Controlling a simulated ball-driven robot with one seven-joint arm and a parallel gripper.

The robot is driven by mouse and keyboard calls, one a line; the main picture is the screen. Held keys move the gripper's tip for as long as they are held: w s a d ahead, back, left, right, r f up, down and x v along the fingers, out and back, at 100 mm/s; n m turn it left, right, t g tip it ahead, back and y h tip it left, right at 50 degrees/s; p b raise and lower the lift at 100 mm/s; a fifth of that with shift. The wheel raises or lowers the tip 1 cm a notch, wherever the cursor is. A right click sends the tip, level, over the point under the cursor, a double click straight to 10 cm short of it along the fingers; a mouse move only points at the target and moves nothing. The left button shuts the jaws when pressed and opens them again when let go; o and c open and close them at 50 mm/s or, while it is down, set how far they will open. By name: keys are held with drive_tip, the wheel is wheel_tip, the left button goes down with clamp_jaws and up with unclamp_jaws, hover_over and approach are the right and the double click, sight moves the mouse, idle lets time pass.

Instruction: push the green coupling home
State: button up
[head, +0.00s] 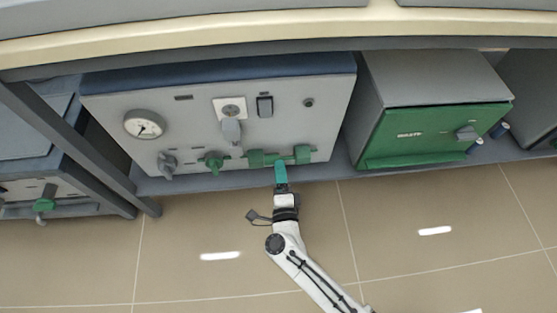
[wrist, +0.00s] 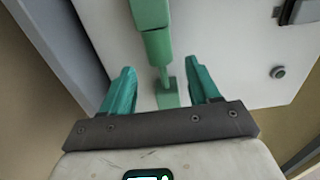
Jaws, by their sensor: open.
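The green coupling (head: 256,158) sits low on the front of the grey furnace panel (head: 190,125). A green end block (head: 302,154) is to its right, with a thinner green rod between them. In the wrist view the coupling (wrist: 158,46) is at the top centre, and the end block (wrist: 167,95) is below it, apart from it along the rod. My gripper (head: 280,166) is in front of the panel, below the gap. In the wrist view its teal fingers (wrist: 162,76) are open, one on each side of the rod. I cannot tell whether they touch anything.
The panel also carries a gauge (head: 144,125), a green valve handle (head: 213,163), a grey knob (head: 167,162) and a rocker switch (head: 264,105). A green-fronted furnace (head: 436,134) stands to the right. A shelf edge overhangs above. The tiled floor is clear.

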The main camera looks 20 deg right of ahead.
drive_tip(key=p+v, duration=0.1)
drive_tip(key=v, duration=0.5)
drive_tip(key=shift+w, duration=0.1)
idle(0.4)
drive_tip(key=w+a+r+n+y, duration=0.2)
drive_tip(key=a+r+n+y, duration=0.3)
drive_tip(key=n+y, duration=0.45)
drive_tip(key=s+d+r+n+g+h+p, duration=0.1)
drive_tip(key=s+d+n+g+h, duration=0.1)
drive_tip(key=s+d+n+g, duration=0.65)
drive_tip(key=s+d+r+n+g+h, duration=0.25)
drive_tip(key=s+d+g, duration=0.65)
drive_tip(key=s, duration=0.6)
wheel_tip(320, 180, up, 33)
drive_tip(key=t+p, duration=0.1)
drive_tip(key=p, duration=3.3)
drive_tip(key=shift+w+d+r+n, duration=0.15)
drive_tip(key=shift+w+d+n, duration=0.1)
drive_tip(key=shift+d+n, duration=0.1)
drive_tip(key=shift+o, duration=0.2)
